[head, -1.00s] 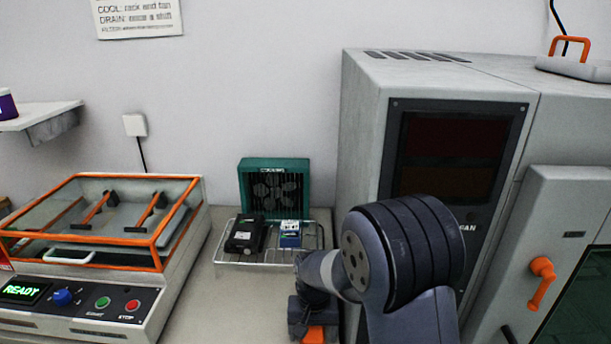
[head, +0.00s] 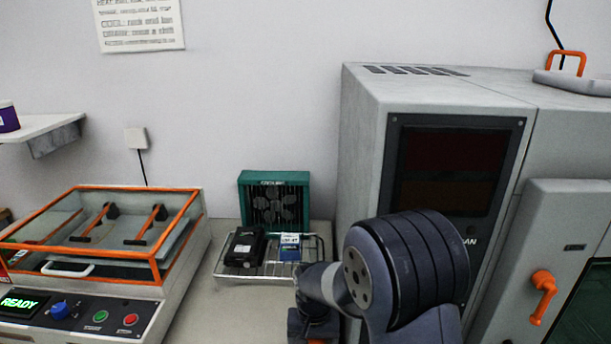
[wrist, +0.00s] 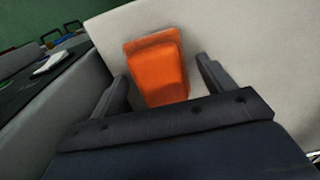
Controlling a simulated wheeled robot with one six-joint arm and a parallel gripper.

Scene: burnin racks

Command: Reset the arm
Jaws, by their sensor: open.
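My arm reaches in from the lower right of the head view, and its wrist end sits at the bottom edge, to the right of the wire rack. My gripper (wrist: 162,80) shows in the wrist view with its two dark fingers wide apart. An orange block-like piece (wrist: 158,72) shows between the fingers in that view. I cannot tell what it is part of, and no finger is seen touching it. The fingertips are not clear in the head view.
An orange-framed glass-lidded machine (head: 150,262) reading READY stands left. A large grey oven cabinet (head: 362,140) stands close at right.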

